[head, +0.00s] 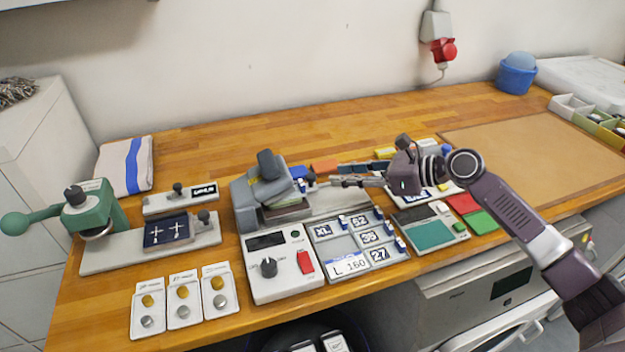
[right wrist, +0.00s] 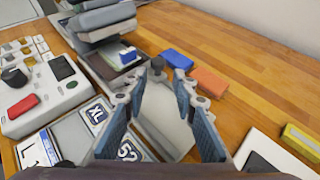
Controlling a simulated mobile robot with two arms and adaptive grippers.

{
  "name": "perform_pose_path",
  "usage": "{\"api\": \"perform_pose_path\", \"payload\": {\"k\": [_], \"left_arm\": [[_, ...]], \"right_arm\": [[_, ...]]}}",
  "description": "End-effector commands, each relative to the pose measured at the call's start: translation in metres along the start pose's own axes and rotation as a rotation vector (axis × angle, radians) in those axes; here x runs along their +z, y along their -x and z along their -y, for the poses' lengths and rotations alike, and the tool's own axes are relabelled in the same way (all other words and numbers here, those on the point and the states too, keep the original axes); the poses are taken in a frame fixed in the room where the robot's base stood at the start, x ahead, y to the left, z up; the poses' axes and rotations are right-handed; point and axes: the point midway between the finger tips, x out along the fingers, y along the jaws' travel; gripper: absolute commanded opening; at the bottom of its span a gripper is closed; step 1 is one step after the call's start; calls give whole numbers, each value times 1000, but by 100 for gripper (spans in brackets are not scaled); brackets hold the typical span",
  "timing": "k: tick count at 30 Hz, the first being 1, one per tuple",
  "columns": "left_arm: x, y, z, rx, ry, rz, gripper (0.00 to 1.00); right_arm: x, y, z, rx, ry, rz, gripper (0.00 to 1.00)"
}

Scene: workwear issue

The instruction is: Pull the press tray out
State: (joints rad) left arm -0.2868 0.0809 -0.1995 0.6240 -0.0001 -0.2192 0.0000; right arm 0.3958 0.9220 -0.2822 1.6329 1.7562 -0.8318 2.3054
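The grey heat press (head: 262,192) stands at the middle of the bench, with its stacked upper parts to the left of my right gripper. Its pale grey tray or slide plate (head: 343,204) extends right from under the press. It also shows in the right wrist view (right wrist: 163,118), below and between my fingers. Whether a finger touches anything is unclear. My left gripper is not in view.
A white control box (head: 283,268) with a dial and red switch stands in front of the press. Size tiles (head: 368,238) lie beside it. An orange block (right wrist: 210,81) and a blue block (right wrist: 176,58) lie behind the tray. The back of the bench is clear.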

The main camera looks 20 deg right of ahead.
Motion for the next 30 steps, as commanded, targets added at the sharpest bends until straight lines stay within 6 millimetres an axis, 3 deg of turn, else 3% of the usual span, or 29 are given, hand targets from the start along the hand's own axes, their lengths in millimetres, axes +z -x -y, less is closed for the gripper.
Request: {"api": "perform_pose_path", "payload": {"k": [5,12,18,28,30], "left_arm": [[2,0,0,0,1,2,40],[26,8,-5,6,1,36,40],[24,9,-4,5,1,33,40],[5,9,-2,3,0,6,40],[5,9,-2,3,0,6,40]], "right_arm": [[-1,-12,0,2,-1,2,26],[0,-51,-1,2,-1,2,26],[-2,-74,0,1,0,1,26],[-3,-79,-1,1,1,-1,26],[-3,-79,-1,1,1,-1,20]]}}
